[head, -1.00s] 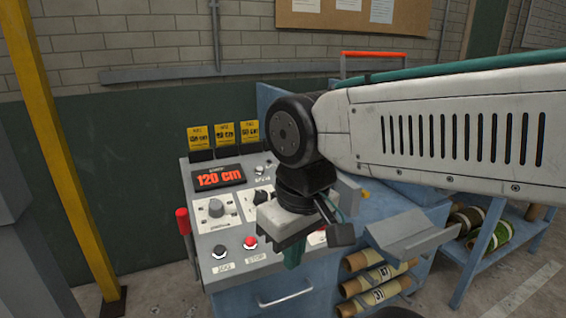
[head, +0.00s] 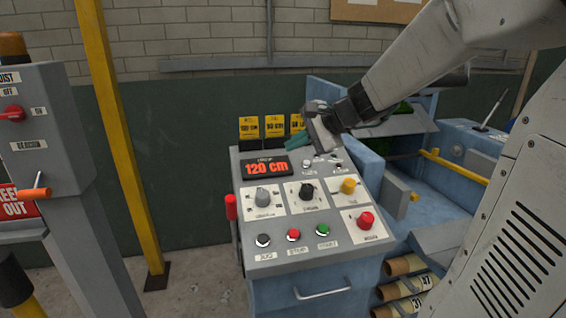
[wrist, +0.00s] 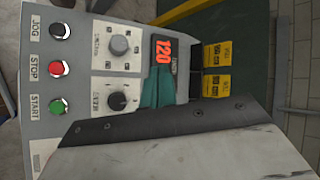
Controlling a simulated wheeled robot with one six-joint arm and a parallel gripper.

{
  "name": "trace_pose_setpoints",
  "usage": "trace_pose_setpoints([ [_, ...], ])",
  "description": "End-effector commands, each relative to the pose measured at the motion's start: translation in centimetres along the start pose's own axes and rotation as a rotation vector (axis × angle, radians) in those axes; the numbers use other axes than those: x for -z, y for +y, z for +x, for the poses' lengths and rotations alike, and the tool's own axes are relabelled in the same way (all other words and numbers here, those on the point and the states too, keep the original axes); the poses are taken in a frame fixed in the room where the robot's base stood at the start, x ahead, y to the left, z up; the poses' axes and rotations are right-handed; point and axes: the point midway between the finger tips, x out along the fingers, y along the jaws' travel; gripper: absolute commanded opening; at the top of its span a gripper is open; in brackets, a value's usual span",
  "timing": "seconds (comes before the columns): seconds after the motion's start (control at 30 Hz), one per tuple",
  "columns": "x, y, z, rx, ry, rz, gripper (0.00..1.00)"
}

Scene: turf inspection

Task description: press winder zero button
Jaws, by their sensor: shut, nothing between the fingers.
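The grey winder control panel (head: 252,228) fills the middle of the head view. Its display (head: 266,167) reads 120 cm. A yellow button (head: 348,185) sits at the right of the middle row; its small label is unreadable, so I cannot tell whether it is the zero button. My gripper (head: 297,142) has teal fingers, shut and empty, just right of the display near the panel's back edge. Contact cannot be told. In the wrist view the fingers (wrist: 158,92) lie beside the display (wrist: 163,52) and partly cover the panel; the yellow button is hidden there.
The front row has a black JOG button (head: 263,240), red STOP button (head: 293,234) and green START button (head: 323,229). A red knob (head: 365,219) stands right of them. Yellow cards (head: 275,127) stand behind the panel. A yellow post (head: 120,140) and grey hoist box (head: 60,150) are left.

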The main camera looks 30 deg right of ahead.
Motion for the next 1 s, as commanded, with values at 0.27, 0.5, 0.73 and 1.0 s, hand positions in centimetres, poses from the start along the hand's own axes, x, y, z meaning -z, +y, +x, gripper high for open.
trace_pose_setpoints([
  [0.27, 10.1, -2.8, -0.8, 0.207, 0.123, 0.322, 0.00],
  [0.5, 11.1, -3.0, -0.9, 0.231, 0.135, 0.357, 0.00],
  [0.73, 11.0, -2.9, -0.8, 0.230, 0.133, 0.355, 0.00],
  [1.0, 12.0, -1.7, 1.0, 0.227, 0.132, 0.357, 0.00],
])
